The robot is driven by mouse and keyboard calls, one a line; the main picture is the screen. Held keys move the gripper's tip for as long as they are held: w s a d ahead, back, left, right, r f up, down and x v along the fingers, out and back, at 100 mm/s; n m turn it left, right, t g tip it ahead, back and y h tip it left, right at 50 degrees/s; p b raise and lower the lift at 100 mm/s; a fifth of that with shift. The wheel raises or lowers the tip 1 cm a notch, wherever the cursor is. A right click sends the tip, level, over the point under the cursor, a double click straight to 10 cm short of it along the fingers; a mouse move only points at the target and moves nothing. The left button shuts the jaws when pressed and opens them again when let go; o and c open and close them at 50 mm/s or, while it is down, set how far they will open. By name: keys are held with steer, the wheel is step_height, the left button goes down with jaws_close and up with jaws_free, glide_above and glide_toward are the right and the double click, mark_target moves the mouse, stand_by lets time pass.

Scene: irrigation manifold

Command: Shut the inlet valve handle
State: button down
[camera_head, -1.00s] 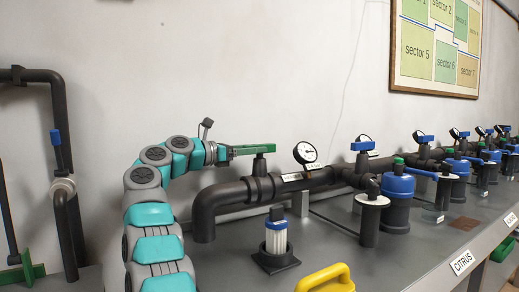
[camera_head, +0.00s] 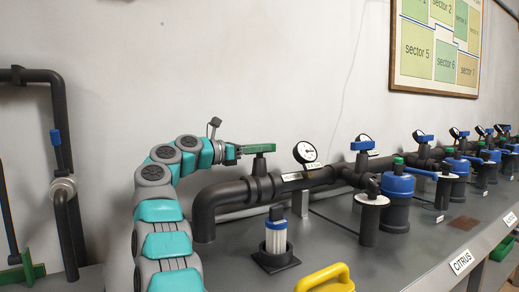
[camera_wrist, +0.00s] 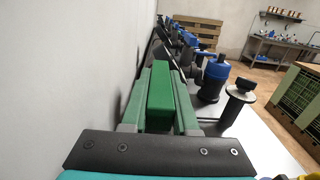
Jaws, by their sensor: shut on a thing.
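The green inlet valve handle (camera_head: 261,148) sits on a short dark stem above the left end of the dark main pipe. It lies roughly level and in line with the pipe, its free end toward my arm. My gripper (camera_head: 243,150) reaches it from the left and is shut on that end. In the wrist view, the handle (camera_wrist: 160,92) runs straight ahead between the two greenish fingers of my gripper (camera_wrist: 160,78), one on each side. The fingers hide part of the handle's sides.
A pressure gauge (camera_head: 305,152) stands on the pipe (camera_head: 235,193) just right of the handle. A small clear filter (camera_head: 276,236) and a yellow handle (camera_head: 325,279) are in front. Blue-handled valves (camera_head: 362,146) continue to the right. The wall is close behind.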

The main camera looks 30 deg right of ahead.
steer(key=shift+w+r+g+p, duration=0.1)
steer(key=shift+r+g+p, duration=0.15)
steer(key=shift+p, duration=0.45)
steer(key=shift+r+m+g+p, duration=0.2)
steer(key=shift+m+g+p, duration=0.2)
steer(key=shift+p, duration=0.65)
steer(key=shift+f+m+g+p, duration=0.15)
steer(key=shift+m+g+p, duration=0.25)
steer(key=shift+p, duration=0.55)
steer(key=shift+f, duration=0.25)
steer(key=c, duration=0.7)
jaws_free()
